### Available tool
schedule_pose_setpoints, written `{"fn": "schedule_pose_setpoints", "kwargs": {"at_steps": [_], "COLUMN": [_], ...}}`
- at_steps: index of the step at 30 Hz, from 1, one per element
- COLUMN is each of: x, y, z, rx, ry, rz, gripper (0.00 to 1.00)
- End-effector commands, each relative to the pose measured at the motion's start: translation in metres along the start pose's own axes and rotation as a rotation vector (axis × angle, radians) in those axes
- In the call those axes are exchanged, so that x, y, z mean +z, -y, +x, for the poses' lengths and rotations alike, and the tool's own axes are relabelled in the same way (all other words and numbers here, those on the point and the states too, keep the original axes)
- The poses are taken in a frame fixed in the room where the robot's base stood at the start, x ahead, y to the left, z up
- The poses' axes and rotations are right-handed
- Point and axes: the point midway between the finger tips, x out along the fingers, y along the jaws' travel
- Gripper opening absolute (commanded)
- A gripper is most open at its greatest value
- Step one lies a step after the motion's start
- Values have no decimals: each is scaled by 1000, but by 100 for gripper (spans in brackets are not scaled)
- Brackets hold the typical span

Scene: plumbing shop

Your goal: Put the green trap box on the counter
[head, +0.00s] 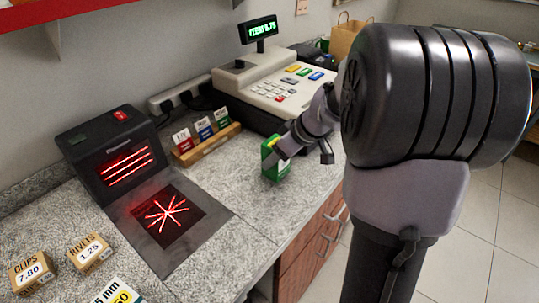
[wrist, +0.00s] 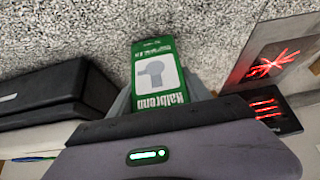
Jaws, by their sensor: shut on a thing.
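The green trap box (head: 271,165) is upright over the granite counter (head: 265,207), in front of the cash register. My gripper (head: 279,149) is shut on it from above and to the right. In the wrist view the box (wrist: 156,72) shows its printed face with a grey pipe picture, between the two fingers of my gripper (wrist: 158,98). I cannot tell whether the bottom of the box touches the counter.
A cash register (head: 275,88) stands behind the box, and a wooden card holder (head: 207,145) is to its left. A scanner (head: 113,152) with a lit red plate (head: 167,215) is further left. Small boxes (head: 90,253) sit at front left. Counter right of the plate is clear.

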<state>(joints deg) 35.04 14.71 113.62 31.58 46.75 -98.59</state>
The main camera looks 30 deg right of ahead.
Motion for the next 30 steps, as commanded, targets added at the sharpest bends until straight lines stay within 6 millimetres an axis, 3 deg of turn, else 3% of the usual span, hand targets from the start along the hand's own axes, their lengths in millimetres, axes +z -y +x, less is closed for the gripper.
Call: {"fn": "schedule_pose_setpoints", "kwargs": {"at_steps": [1,11,12,15,25,30], "x": [6,6,6,6,4,1], "y": [0,0,0,0,0,0], "z": [8,8,9,8,5,-33], "rx": [1,1,1,1,1,4], "ry": [0,-1,0,0,0,-2], "rz": [0,-1,-1,-1,-1,0], "gripper": [6,6,58,78,78,78]}}
